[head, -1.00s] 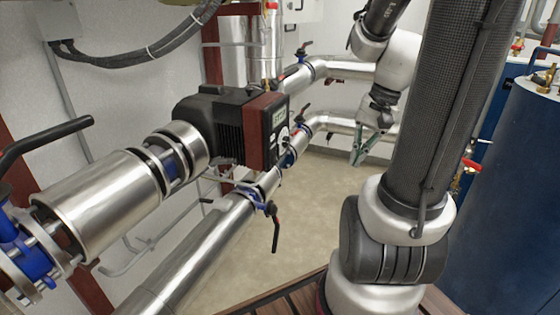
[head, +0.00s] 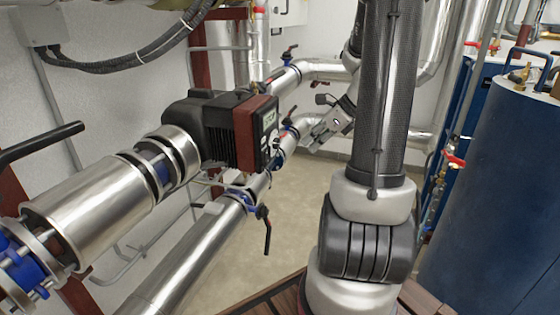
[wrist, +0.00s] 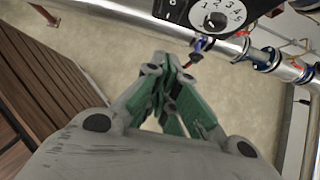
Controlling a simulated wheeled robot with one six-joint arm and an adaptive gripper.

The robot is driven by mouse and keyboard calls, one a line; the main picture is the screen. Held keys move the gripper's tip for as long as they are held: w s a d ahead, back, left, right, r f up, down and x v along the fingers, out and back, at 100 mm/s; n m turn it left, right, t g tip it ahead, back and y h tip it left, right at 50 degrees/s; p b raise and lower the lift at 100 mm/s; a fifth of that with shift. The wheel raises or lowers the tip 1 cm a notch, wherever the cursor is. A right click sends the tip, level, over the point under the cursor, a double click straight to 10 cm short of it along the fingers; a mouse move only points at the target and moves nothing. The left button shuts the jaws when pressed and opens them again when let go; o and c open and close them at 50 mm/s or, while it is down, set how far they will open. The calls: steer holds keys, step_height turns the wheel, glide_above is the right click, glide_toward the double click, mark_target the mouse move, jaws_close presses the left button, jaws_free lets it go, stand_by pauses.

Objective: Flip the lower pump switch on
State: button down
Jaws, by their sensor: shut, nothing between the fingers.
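The pump (head: 240,128) sits on the insulated pipe, with a black motor body and a dark red front housing. Its narrow control face (head: 269,130) is seen edge-on in the head view. In the wrist view, a round white dial (wrist: 216,18) numbered from 1 to 5 shows on the black control face at the top. I cannot make out the lower switch clearly. My gripper (wrist: 167,62) has green-padded fingers, is shut and empty, and points toward the pump face from below, apart from it in the picture. In the head view the fingers are hard to make out.
Silvery pipes (head: 190,262) run along the left. A blue tank (head: 500,190) stands at the right. Wooden slats (wrist: 40,85) show at the left of the wrist view. The floor between is bare.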

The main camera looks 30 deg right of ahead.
mark_target(267, 156)
steer(key=shift+a+f, duration=0.1)
steer(key=w+a+r+x, duration=0.1)
steer(key=x, duration=1.1)
steer(key=shift+w+a, duration=0.3)
steer(key=shift+w, duration=0.3)
steer(key=shift+r, duration=0.15)
steer(key=shift+w+a, duration=0.2)
steer(key=shift+w, duration=0.05)
